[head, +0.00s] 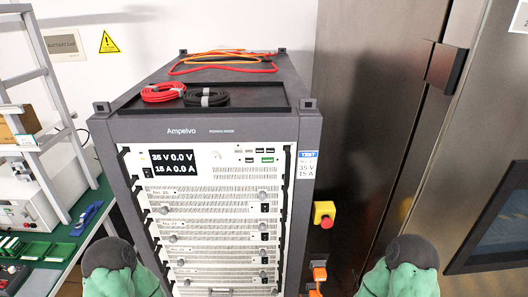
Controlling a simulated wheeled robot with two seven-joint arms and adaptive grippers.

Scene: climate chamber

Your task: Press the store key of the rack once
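The rack (207,129) is a tall dark cabinet labelled Ampelvo, standing upright in front of me. Its top front module (225,175) has a black display (172,163) reading 35 V, 0.0 V and 15 A, 0.0 A. Right of the display is a group of small keys (249,151). The key labels are too small to read, so I cannot tell which is the store key. Neither gripper is in view; only green parts of my two arms show at the bottom edge.
A red emergency button on a yellow box (324,214) and orange connectors (319,273) stick out right of the rack. Red and black cable coils (163,92) lie on top. A bench (62,262) stands left, a large metal chamber (372,110) right. The rack's front looks unobstructed.

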